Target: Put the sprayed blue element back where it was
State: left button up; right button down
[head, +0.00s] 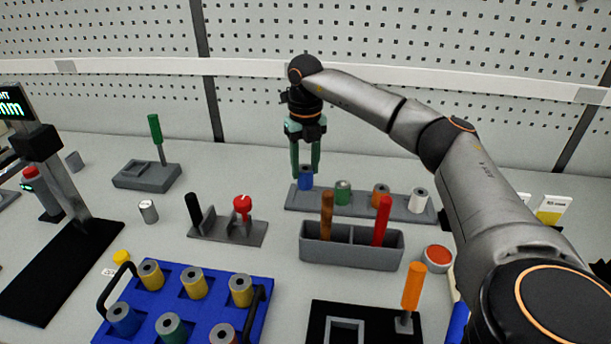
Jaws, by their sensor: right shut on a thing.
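My right gripper (305,165) points straight down at the back middle of the bench, its two green fingers shut on a small blue element (306,181). The blue element is upright at the left end of a grey rack (361,210). I cannot tell whether it is seated in the rack or just above it. Green (343,193), orange-brown (380,195) and white (418,201) elements stand in a row to its right on the same rack. My left gripper is not in view.
In front of the rack is a grey two-part bin (352,256) with brown and red handled tools. A grey stand (228,231) with a red-topped part is to its left. A black fixture (372,318) with an orange handle is at the front. My right arm covers the right side.

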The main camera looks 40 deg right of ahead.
aim_at(305, 177)
jog(key=shift+w+d+f, duration=0.2)
jog(key=shift+d+f, duration=0.05)
jog(key=shift+f, duration=0.15)
jog(key=shift+w+f, duration=0.1)
jog(key=shift+f, duration=1.5)
jog(key=shift+f, duration=0.15)
jog(key=shift+c, duration=2)
grip_release()
notch_tip(305, 177, up, 12)
jog(key=shift+r, duration=0.2)
